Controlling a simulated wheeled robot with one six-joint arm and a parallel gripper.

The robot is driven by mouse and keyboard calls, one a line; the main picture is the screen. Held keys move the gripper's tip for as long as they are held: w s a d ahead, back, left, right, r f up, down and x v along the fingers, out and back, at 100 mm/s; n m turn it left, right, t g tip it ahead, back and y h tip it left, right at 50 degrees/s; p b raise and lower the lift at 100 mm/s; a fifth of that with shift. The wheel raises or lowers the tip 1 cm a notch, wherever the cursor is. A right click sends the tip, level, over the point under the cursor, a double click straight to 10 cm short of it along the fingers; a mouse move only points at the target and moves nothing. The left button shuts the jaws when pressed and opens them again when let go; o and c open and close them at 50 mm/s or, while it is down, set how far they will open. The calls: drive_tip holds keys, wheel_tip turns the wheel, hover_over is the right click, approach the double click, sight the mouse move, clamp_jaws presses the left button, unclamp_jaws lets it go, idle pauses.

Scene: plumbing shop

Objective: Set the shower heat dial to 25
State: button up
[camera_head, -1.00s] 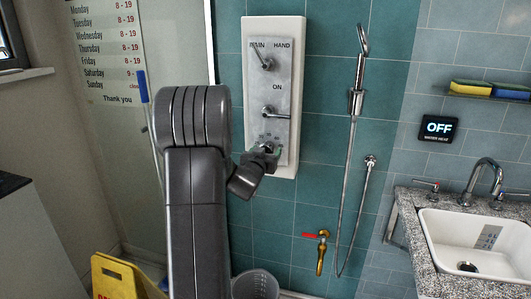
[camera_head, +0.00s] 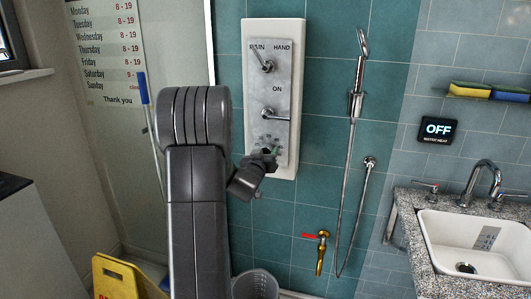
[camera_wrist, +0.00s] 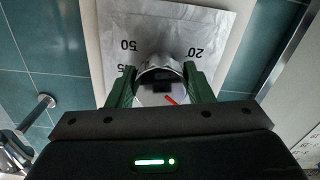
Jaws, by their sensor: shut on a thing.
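The shower heat dial (camera_wrist: 160,74) is a round shiny metal knob at the centre of the wrist view, with a red mark toward its lower right. My gripper (camera_wrist: 163,88) has its green fingers on either side of the knob and is shut on it. The printed numbers 50 and 20 show tilted on the plate (camera_wrist: 160,28) behind; another number by the left finger is partly covered. The exact setting cannot be read. In the head view my gripper (camera_head: 266,158) is at the bottom of the shower panel (camera_head: 250,100) and hides most of the dial.
Two levers, the rain/hand lever (camera_head: 265,62) and the on lever (camera_head: 272,113), sit above the dial. A hand shower (camera_head: 356,100) with hose hangs to the right. A water heat display (camera_head: 438,129) reads OFF. A sink (camera_head: 470,245) stands at right.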

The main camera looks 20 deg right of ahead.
drive_tip(key=n+p, duration=0.2)
drive_tip(key=n, duration=0.3)
drive_tip(key=shift+n, duration=0.3)
idle(0.4)
drive_tip(key=o, duration=1)
drive_tip(key=shift+s, duration=0.15)
drive_tip(key=b+v, duration=0.1)
drive_tip(key=v, duration=1.2)
drive_tip(key=shift+s+a, duration=0.25)
drive_tip(key=p+x, duration=0.1)
drive_tip(key=x, duration=1.3)
